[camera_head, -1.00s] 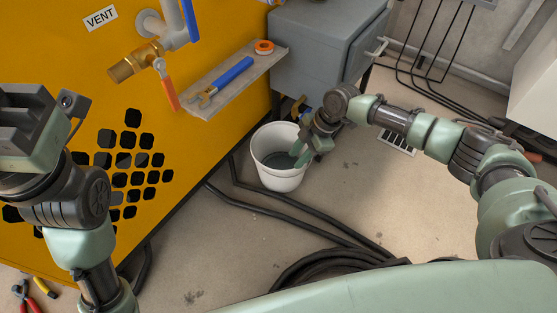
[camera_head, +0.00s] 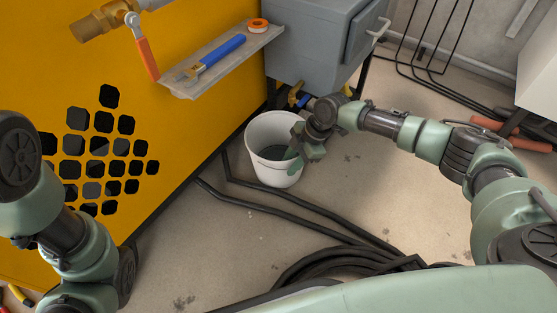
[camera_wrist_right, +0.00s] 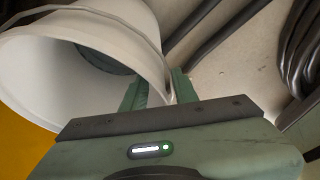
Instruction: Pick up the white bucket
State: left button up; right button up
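The white bucket (camera_head: 270,177) stands on the floor beside the yellow machine, with a dark patch inside. My right gripper (camera_head: 305,159) is at its right rim, with one finger inside and the other outside. In the right wrist view the bucket (camera_wrist_right: 100,35) fills the upper left, and its wall passes between the two fingers of my right gripper (camera_wrist_right: 160,88). A gap shows between the fingers, so the gripper looks open around the wall. My left arm shows at the left edge, but its gripper is out of view.
Black hoses (camera_head: 290,215) run over the floor in front of the bucket. The yellow machine (camera_head: 190,125) is on the left, with a shelf (camera_head: 215,65) holding a blue-handled wrench and an orange ring. A grey tank (camera_head: 310,45) stands behind the bucket.

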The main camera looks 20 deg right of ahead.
jog(key=b+x, duration=0.1)
jog(key=x, duration=0.1)
jog(key=shift+f, duration=0.45)
grip_shut()
dwell(1.0)
jog(key=shift+a+r, duration=0.1)
jog(key=shift+r, duration=0.05)
